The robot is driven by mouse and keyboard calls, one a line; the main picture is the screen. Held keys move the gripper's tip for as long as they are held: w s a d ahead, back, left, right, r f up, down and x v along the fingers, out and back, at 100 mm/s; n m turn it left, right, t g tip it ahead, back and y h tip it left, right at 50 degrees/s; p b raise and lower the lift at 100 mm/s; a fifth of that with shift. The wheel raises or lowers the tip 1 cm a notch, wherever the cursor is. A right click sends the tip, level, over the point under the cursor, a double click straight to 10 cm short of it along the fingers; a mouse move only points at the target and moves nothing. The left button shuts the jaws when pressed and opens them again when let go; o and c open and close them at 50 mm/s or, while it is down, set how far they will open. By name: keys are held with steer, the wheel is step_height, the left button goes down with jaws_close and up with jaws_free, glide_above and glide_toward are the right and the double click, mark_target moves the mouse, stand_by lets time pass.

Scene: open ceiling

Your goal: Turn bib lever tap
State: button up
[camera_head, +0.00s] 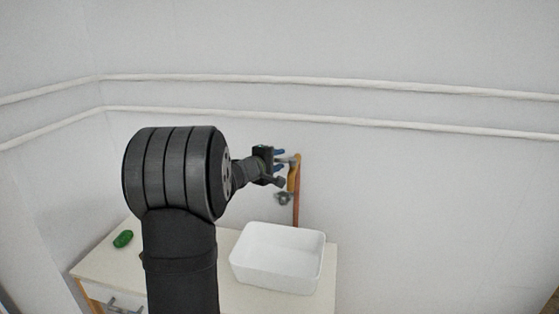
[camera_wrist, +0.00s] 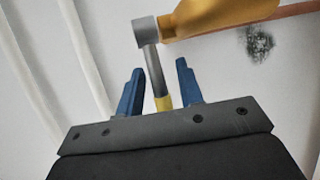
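The bib tap has a brass-yellow body (camera_wrist: 220,15) and a grey lever (camera_wrist: 153,60) with a yellow end. In the head view the orange-brown tap (camera_head: 294,172) stands against the wall above the basin, partly hidden by my gripper. My gripper (camera_head: 280,158) is at the tap's upper left. In the wrist view its two blue fingers (camera_wrist: 156,88) are apart, with the lever's lower part between them. A gap shows on both sides of the lever, wider on the right. I cannot tell whether a finger touches it.
A white basin (camera_head: 262,281) sits on a pale counter (camera_head: 205,268) below the tap. A green object (camera_head: 123,239) lies at the counter's left. Two white pipes (camera_head: 330,83) run along the wall above. A copper pipe (camera_head: 296,211) goes down behind the basin.

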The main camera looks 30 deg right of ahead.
steer(key=shift+w+d, duration=0.2)
steer(key=shift+d, duration=0.3)
jaws_close()
steer(key=shift+s+a+r+n+t+y, duration=0.1)
steer(key=shift+s+a+n+t+y, duration=0.15)
steer(key=shift+n+t+y, duration=0.5)
steer(key=shift+s+a+n+t+y, duration=0.1)
steer(key=shift+a+n+t+y, duration=0.25)
steer(key=shift+n+t, duration=0.65)
steer(key=shift+t, duration=0.25)
steer(key=shift+s+a+n+t+y, duration=0.1)
steer(key=shift+n+t+y, duration=0.15)
steer(key=shift+t+y, duration=0.15)
